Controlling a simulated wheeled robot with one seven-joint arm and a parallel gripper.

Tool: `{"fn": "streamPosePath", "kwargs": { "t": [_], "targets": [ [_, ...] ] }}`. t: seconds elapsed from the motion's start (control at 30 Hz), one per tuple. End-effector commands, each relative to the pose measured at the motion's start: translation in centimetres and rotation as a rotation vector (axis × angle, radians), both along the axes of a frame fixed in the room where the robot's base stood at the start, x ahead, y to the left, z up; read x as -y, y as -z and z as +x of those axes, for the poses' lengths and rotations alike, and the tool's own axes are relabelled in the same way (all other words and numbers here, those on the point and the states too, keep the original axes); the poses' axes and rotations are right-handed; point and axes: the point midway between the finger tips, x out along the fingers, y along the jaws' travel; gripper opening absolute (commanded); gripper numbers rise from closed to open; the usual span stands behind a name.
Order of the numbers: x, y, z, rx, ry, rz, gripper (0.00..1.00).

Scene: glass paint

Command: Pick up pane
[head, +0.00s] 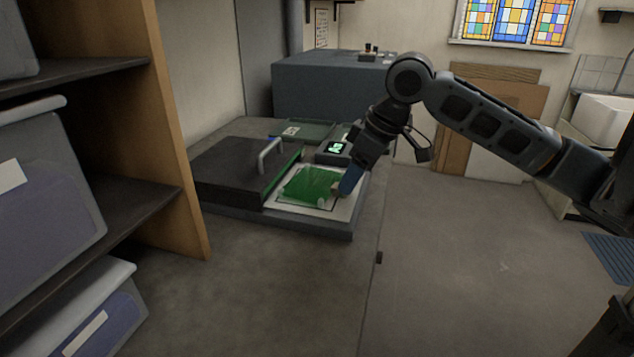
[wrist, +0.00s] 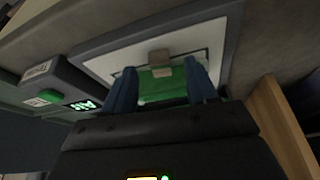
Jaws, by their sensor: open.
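The green pane (head: 308,187) lies on a white plate with a dark outline, set in a dark grey base (head: 300,224) on the bench. My gripper (head: 342,190) is low over the pane's right side. In the wrist view its two blue fingers (wrist: 162,88) are spread, with the green pane (wrist: 158,78) showing between them. A small grey-brown tab (wrist: 159,57) is at the pane's edge between the fingertips. I cannot tell whether the fingers touch the pane. Part of the pane is hidden by the gripper.
A black lid-like block (head: 228,165) with a metal handle (head: 270,156) stands just left of the pane. A small device with a lit green display (head: 336,148) and a green tray (head: 304,130) are behind. The bench front is clear. Shelves (head: 110,75) rise at the left.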

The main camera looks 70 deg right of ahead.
Motion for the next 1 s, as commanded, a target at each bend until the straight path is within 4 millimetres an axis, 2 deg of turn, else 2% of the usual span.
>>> {"fn": "streamPosePath", "kwargs": {
  "t": [0.2, 0.47, 1.0],
  "targets": [
    [0.1, 2.1, 0.9, 0.001, 0.0, 0.001, 0.57],
    [0.1, 2.3, 1.0, 0.002, 0.0, 0.0, 0.56],
    [0.1, 2.2, 1.0, 0.001, 0.0, 0.0, 0.05]
  ]
}}
